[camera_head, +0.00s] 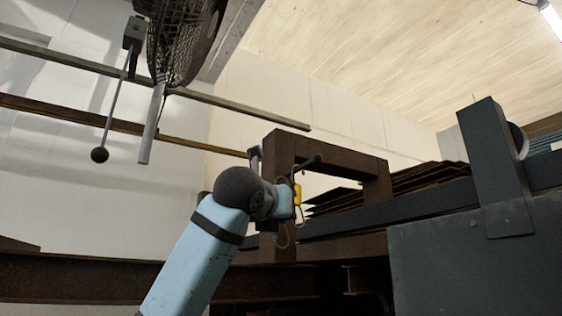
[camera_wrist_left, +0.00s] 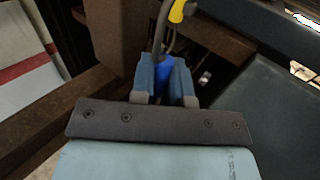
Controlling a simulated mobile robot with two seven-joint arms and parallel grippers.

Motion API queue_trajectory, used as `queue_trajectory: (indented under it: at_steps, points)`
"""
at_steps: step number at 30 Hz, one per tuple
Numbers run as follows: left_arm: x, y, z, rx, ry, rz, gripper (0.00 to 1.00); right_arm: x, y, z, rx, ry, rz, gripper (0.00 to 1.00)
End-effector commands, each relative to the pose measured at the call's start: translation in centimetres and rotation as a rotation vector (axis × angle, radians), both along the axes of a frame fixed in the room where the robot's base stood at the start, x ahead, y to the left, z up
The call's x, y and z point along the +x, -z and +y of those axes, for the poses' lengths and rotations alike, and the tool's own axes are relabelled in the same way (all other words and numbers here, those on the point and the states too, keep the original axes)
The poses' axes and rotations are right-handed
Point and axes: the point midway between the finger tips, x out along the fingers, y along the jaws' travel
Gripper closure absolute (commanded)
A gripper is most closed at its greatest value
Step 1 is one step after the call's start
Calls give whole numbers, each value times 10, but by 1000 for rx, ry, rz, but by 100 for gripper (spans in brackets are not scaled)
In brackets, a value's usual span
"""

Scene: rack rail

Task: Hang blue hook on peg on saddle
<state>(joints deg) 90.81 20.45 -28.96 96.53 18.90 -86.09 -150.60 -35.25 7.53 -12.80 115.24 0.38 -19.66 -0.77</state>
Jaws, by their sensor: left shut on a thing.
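My left gripper (camera_head: 284,203) reaches up from the lower middle in the head view, in front of a brown steel frame. In the left wrist view the left gripper (camera_wrist_left: 165,80) is shut on the blue hook (camera_wrist_left: 163,68); its blue part sits between the fingers. A grey curved part with a yellow piece (camera_wrist_left: 180,12) rises above the fingers; the yellow piece also shows in the head view. A short dark peg with a rounded end (camera_head: 315,159) stands out by the frame, just above the gripper. I cannot tell whether hook and peg touch.
The brown frame (camera_head: 378,186) stands behind the gripper, with stacked rusty sheets (camera_head: 430,178) to its right. A dark grey beam and block (camera_head: 480,255) fill the right. A fan (camera_head: 180,40) and a ball-ended lever (camera_head: 100,155) hang at upper left.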

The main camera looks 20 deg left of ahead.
Motion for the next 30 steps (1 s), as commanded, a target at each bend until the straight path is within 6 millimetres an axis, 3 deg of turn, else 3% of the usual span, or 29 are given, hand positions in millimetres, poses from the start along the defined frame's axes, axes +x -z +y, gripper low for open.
queue_trajectory:
  at_steps: [1,3,7,14,30]
  points:
    - [-10,-30,0,0,1,-3,100,-3,-10,-2,-8,2,14,49]
    - [-19,-50,0,0,3,-2,100,-6,-11,-4,-16,5,27,49]
    - [-31,-70,0,1,5,0,100,-10,-10,-7,-24,8,43,49]
    - [-29,-75,-4,0,7,3,100,-11,-8,-8,-27,9,48,49]
    - [8,-75,-34,-1,8,2,100,-10,-13,-7,-15,24,56,49]
